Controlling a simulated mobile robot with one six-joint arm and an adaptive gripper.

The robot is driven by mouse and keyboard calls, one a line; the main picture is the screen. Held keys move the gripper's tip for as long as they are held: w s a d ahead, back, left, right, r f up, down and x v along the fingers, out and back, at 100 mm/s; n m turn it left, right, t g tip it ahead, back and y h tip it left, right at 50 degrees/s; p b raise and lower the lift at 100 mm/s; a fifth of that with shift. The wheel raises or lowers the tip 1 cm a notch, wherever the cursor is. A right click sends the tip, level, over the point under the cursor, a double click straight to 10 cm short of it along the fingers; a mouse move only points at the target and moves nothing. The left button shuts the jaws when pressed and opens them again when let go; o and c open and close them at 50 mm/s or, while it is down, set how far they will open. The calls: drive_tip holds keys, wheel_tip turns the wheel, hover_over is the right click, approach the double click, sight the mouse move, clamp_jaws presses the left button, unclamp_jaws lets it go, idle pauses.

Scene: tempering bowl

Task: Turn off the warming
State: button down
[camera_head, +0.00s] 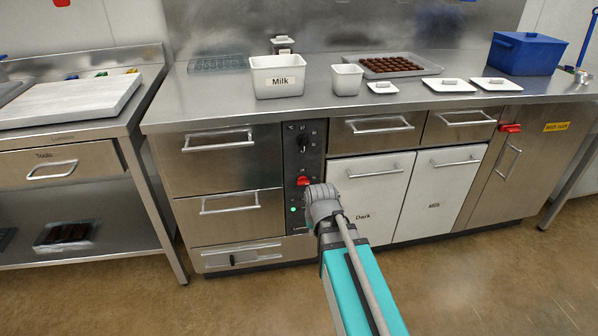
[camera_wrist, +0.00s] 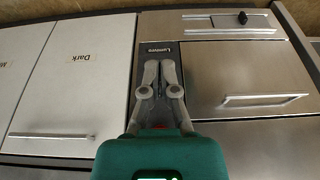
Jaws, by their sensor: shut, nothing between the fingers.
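The dark control panel (camera_head: 296,160) is a narrow vertical strip between the steel drawers and the white bins. It carries a black knob (camera_head: 303,141) near the top, a red switch (camera_head: 304,181) at mid-height and a small lit green lamp (camera_head: 293,209) lower down. My gripper (camera_head: 318,196) is in front of the panel's lower right part, beside and just below the red switch. In the wrist view my gripper (camera_wrist: 161,68) is shut and empty over the panel's lower part, with a sliver of red (camera_wrist: 158,127) behind the finger bases. I cannot tell whether the fingertips touch the panel.
Steel drawers (camera_head: 228,150) with bar handles are left of the panel; white bins labelled Dark (camera_head: 365,190) and Milk (camera_head: 437,185) are right. The counter (camera_head: 215,105) holds a Milk tub (camera_head: 277,78), chocolates on a tray (camera_head: 391,67) and a blue box (camera_head: 525,55). The floor in front is clear.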

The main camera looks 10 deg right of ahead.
drive_tip(key=w+r+t+p, duration=0.5)
drive_tip(key=w+r+p, duration=0.3)
drive_tip(key=w+r, duration=0.6)
drive_tip(key=shift+r+t, duration=0.3)
drive_tip(key=shift+t, duration=0.1)
drive_tip(key=shift+f, duration=0.1)
drive_tip(key=b, duration=0.7)
hover_over(300, 180)
drive_tip(key=s, duration=0.2)
wheel_tip(300, 180, down, 7)
drive_tip(key=shift+s+a+f, duration=0.1)
drive_tip(key=shift+a+f, duration=0.05)
drive_tip(key=shift+s+f+b, duration=0.15)
drive_tip(key=shift+f+b, duration=1.65)
drive_tip(key=shift+b, duration=0.05)
drive_tip(key=shift+d, duration=0.2)
